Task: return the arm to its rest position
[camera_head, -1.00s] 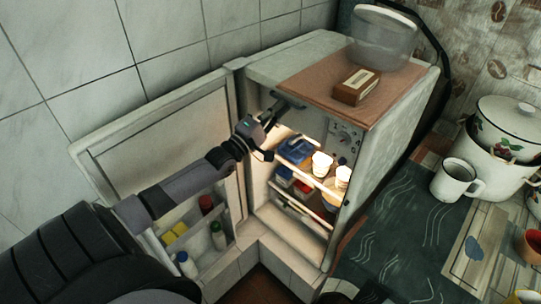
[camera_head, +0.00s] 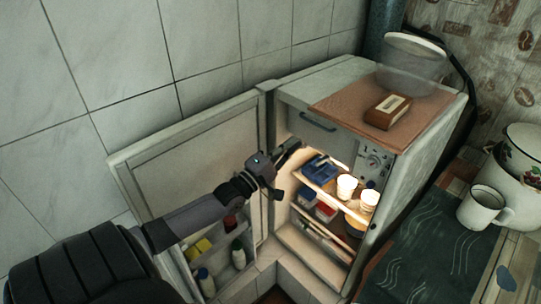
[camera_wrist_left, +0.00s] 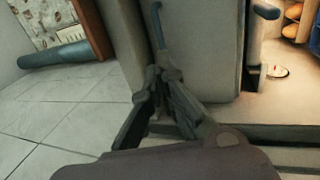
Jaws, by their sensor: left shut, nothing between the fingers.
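My left arm (camera_head: 195,216) reaches in from the left, in front of the open fridge door. My left gripper (camera_head: 292,151) is shut and empty at the left side of the fridge opening, below and left of the dark handle (camera_head: 318,122) on the inner compartment's flap. A gap shows between gripper and handle. In the left wrist view the dark gripper fingers (camera_wrist_left: 168,95) are close together, with pale fridge surfaces behind them. My right gripper is not in view.
The fridge door (camera_head: 200,160) stands open to the left, with bottles in its shelf. Lit shelves hold white cups (camera_head: 346,187) and boxes. A white mug (camera_head: 484,207) stands at the right.

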